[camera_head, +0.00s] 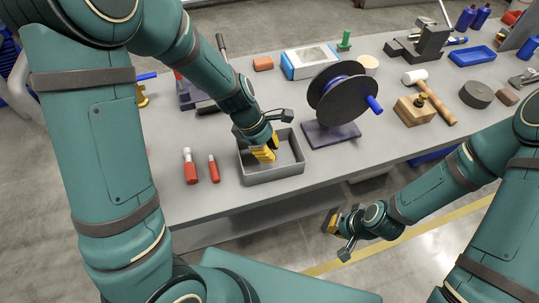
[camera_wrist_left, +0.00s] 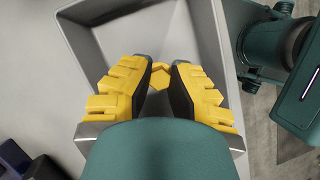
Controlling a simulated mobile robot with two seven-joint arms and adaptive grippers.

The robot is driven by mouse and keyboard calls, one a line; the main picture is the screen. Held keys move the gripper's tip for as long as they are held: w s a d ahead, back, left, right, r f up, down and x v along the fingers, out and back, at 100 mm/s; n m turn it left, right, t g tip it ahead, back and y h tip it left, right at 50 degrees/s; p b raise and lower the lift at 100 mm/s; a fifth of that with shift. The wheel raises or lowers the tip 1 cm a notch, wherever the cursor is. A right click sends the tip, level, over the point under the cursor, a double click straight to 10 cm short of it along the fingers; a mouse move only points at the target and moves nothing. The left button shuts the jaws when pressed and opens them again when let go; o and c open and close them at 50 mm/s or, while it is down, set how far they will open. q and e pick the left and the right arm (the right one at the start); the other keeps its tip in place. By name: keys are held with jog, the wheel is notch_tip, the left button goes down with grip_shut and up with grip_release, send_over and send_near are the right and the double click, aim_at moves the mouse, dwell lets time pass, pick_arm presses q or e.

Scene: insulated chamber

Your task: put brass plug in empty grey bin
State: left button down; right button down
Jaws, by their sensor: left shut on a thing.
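The grey bin (camera_head: 287,173) is an open rectangular tray on the workbench; its walls also show in the left wrist view (camera_wrist_left: 207,30). My left gripper (camera_head: 264,154) reaches down into the bin, its yellow fingers inside the walls. In the left wrist view the fingers (camera_wrist_left: 160,85) are shut on the brass plug (camera_wrist_left: 160,74), a small yellow hexagonal piece showing between the pads. The plug is hidden by the fingers in the head view. Whether it touches the bin floor I cannot tell. My right gripper (camera_head: 335,224) hangs before the bench's front edge, away from the bin.
A black spool (camera_head: 345,92) on a dark base stands right of the bin. Two red-handled tools (camera_head: 191,168) lie to its left. A wooden block (camera_head: 413,111), a mallet (camera_head: 437,103) and a blue tray (camera_head: 472,56) are further right. The bench front right of the bin is clear.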

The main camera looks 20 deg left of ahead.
pick_arm(q)
jog(key=shift+f, duration=1.05)
jog(key=shift+w, duration=0.1)
jog(key=shift+f+b, duration=0.1)
jog(key=shift+b, duration=0.2)
jog(key=c, duration=1.1)
grip_release()
